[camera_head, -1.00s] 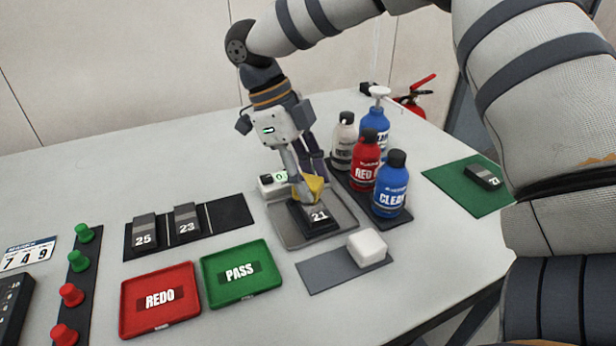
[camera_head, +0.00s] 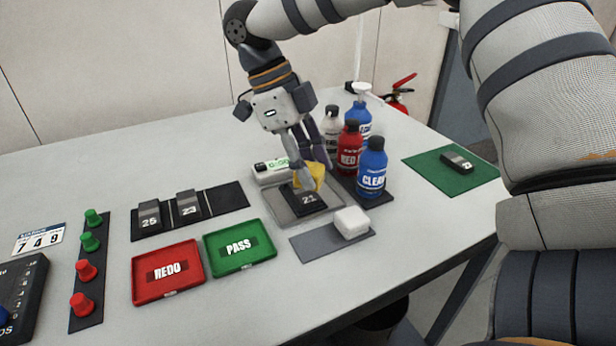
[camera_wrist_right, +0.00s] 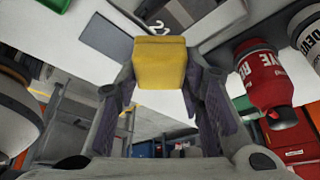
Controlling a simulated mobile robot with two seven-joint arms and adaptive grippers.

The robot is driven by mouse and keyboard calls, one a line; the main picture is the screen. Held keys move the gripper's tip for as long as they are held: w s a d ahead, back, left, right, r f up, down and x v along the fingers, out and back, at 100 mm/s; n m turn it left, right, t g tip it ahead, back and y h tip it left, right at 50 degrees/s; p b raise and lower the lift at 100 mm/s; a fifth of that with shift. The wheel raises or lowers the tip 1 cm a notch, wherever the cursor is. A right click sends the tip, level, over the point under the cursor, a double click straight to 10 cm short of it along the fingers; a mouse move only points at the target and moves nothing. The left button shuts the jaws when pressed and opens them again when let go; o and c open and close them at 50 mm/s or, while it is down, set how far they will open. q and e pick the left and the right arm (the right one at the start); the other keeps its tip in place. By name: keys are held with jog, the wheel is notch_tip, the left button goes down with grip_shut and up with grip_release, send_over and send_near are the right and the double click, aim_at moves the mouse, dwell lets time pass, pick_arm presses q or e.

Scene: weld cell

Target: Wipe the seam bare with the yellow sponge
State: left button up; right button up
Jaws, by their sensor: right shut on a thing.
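My right gripper (camera_head: 307,167) is shut on the yellow sponge (camera_head: 314,177), which also shows between the fingers in the right wrist view (camera_wrist_right: 160,64). The sponge is at the coupon marked 21 (camera_head: 309,200), a dark block lying in a grey tray (camera_head: 276,206). In the head view the sponge overlaps the block's back edge; whether it touches the block I cannot tell. The seam itself is hidden or too small to make out. My left gripper is not in view.
Red, blue and pale bottles (camera_head: 350,148) stand close behind and right of the tray. A white block (camera_head: 350,222) sits on a grey mat in front. REDO (camera_head: 140,290) and PASS (camera_head: 212,278) trays lie left. Blocks 25 and 23 rest on a dark strip (camera_head: 232,196).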

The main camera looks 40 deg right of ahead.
jog(key=shift+s+r, duration=0.1)
jog(key=shift+r, duration=2.15)
